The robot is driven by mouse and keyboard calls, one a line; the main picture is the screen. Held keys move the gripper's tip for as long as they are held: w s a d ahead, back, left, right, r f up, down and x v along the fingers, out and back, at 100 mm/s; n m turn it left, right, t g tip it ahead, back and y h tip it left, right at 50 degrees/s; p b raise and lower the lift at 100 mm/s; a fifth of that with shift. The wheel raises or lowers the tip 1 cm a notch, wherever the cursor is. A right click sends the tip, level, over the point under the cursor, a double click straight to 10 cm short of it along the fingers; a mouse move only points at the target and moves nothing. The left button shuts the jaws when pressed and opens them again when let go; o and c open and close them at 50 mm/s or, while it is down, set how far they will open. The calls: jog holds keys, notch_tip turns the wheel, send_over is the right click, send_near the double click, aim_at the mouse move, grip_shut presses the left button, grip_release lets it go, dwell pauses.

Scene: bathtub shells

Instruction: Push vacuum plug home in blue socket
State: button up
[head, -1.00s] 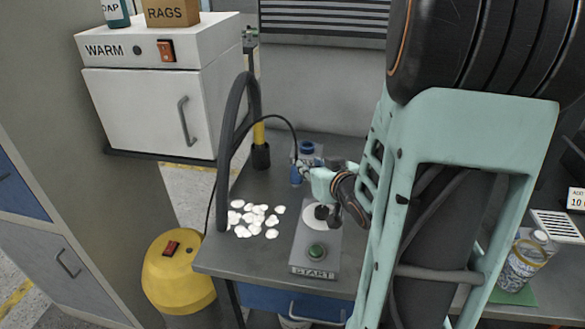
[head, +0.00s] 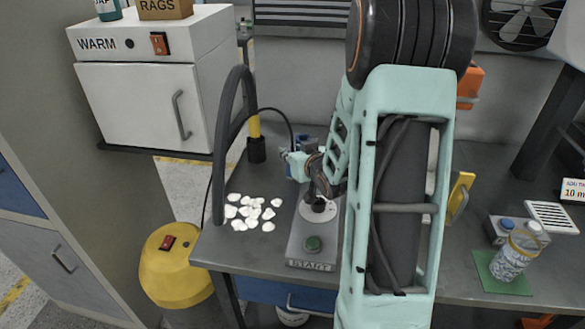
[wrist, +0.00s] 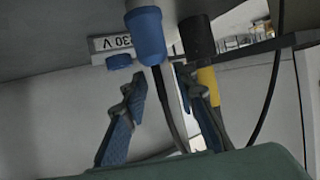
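My gripper (head: 293,161) is at the back of the bench beside blue fittings (head: 303,142), partly hiding them. In the wrist view, tilted upside down, its two blue fingers (wrist: 162,92) are spread with nothing held. A blue cylindrical plug (wrist: 147,38) stands just beyond the fingertips, with a black cable running from its end through the gap in the picture. A smaller blue round part (wrist: 119,61) is beside it at the grey "230 V" box (wrist: 107,44). I cannot tell which blue part is the socket or how deep the plug sits.
A yellow wand in a black holder (head: 257,150) and a looped grey hose (head: 222,150) stand left of the gripper. White shells (head: 250,212) and a START box (head: 312,252) lie in front. A yellow vacuum (head: 175,264) is on the floor.

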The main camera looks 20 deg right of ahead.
jog(key=shift+w, duration=0.1)
jog(key=shift+c, duration=0.3)
grip_shut()
jog(key=shift+r, duration=0.1)
